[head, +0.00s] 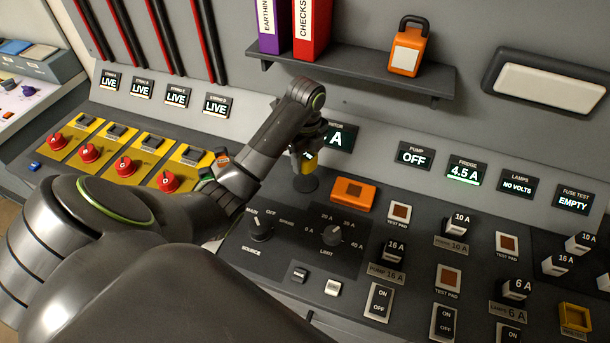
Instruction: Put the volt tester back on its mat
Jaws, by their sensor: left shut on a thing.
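My left gripper (305,154) is over the panel, right of centre-left, with its fingers pointing down. I cannot tell whether the yellow thing touches the panel. My right gripper is not in view.
The source knob (261,228) and limit knob (332,235) stand nearer. A shelf (350,71) with binders and an orange padlock-shaped thing (408,47) hangs above. Red knobs (127,166) stand left.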

